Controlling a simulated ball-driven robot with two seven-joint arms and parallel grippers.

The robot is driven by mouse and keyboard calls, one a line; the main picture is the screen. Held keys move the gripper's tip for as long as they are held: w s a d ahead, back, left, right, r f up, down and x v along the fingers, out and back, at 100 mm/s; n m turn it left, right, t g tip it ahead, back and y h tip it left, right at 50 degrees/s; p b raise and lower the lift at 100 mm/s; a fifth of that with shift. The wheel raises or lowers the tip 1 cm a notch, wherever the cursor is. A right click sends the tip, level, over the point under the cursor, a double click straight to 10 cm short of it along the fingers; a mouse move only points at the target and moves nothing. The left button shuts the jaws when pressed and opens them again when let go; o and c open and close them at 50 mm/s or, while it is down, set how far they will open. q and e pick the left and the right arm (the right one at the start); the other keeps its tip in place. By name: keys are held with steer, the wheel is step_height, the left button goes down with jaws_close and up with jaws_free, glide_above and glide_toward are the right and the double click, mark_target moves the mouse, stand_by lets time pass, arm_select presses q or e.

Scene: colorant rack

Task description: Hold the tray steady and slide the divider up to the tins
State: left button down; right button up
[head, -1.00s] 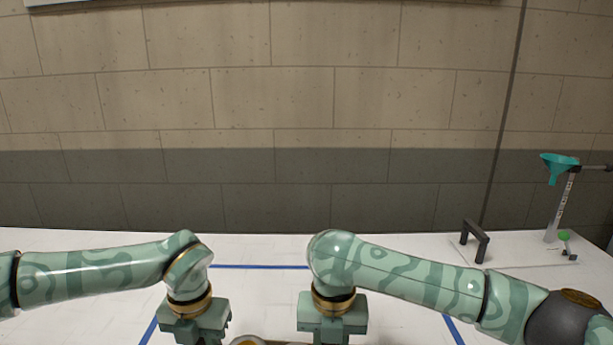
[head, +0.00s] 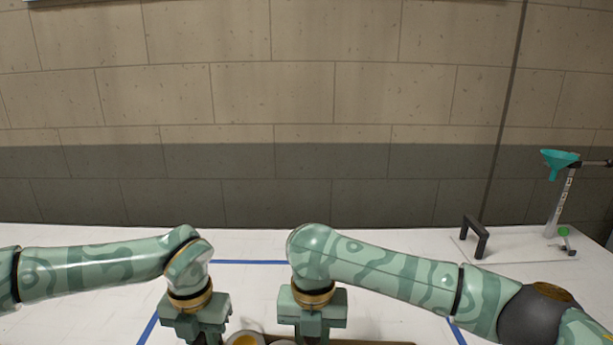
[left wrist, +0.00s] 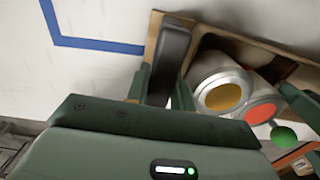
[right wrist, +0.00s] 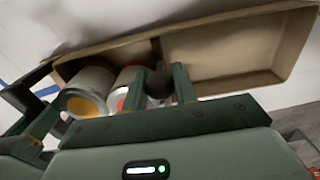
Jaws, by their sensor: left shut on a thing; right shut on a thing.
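The long tan tray (right wrist: 285,45) holds tins at its left end in the right wrist view. My left gripper (left wrist: 158,85) is shut on the tray's dark end handle (left wrist: 174,45). A tin with a yellow-orange lid (left wrist: 222,97) and a tin with a red lid (left wrist: 262,112) stand inside; a green disc (left wrist: 285,137) shows beside them. The dark brown divider (left wrist: 278,70) crosses the tray beyond the tins. My right gripper (right wrist: 159,88) is shut on the divider's dark grip (right wrist: 158,82), close to the red tin. Any remaining gap there is hidden by a finger.
The tray right of the divider looks empty. Blue tape lines (head: 250,262) mark the white table (head: 90,240).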

steer(key=o, duration=1.1)
steer(key=shift+s+a, duration=0.1)
steer(key=shift+a, duration=0.05)
steer(key=shift+o, duration=0.2)
step_height(320, 180, up, 12)
arm_select(q)
steer(key=c, duration=1.1)
jaws_free()
